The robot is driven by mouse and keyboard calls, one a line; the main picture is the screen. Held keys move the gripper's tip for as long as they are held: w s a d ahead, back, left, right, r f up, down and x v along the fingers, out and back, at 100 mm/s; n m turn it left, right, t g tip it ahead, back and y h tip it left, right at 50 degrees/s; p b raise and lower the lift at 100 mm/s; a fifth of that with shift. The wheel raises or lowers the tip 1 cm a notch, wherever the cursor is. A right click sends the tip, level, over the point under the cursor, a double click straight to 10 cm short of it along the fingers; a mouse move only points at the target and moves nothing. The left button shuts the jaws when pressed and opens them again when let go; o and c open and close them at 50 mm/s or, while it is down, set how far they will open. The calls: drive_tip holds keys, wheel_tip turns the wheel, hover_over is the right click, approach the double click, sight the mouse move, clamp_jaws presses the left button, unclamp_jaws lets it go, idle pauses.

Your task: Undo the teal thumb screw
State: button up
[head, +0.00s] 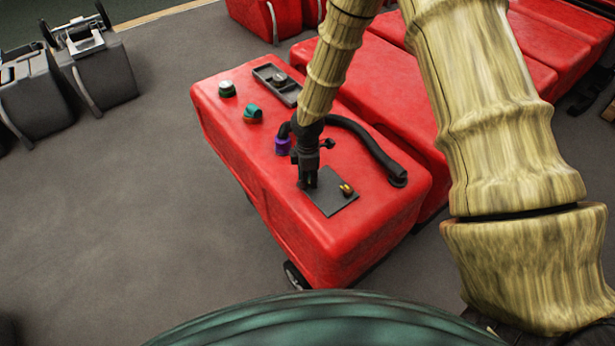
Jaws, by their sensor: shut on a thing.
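My gripper (308,183) points down at the left part of a dark grey plate (326,204) on top of the nearest red tank (228,152). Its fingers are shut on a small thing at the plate. The fingers hide that thing, so I cannot see its colour or shape. A brass-coloured fitting (346,189) stands on the plate, to the right of my gripper and apart from it. A teal piece (252,111) with an orange-brown base sits farther back on the tank top; I cannot tell whether it is a thumb screw.
A black hose (374,146) runs from near a purple collar (282,146) to the tank's right side, behind my gripper. More red tanks (357,82) stand behind.

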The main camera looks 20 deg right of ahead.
drive_tip(key=shift+s+f, duration=0.15)
drive_tip(key=shift+s, duration=0.05)
drive_tip(key=o, duration=1.1)
drive_tip(key=shift+w+d, duration=0.1)
drive_tip(key=shift+c, duration=0.2)
drive_tip(key=shift+w+r, duration=0.15)
drive_tip(key=shift+r, duration=0.55)
wheel_tip(320, 180, up, 11)
drive_tip(key=shift+f, duration=0.15)
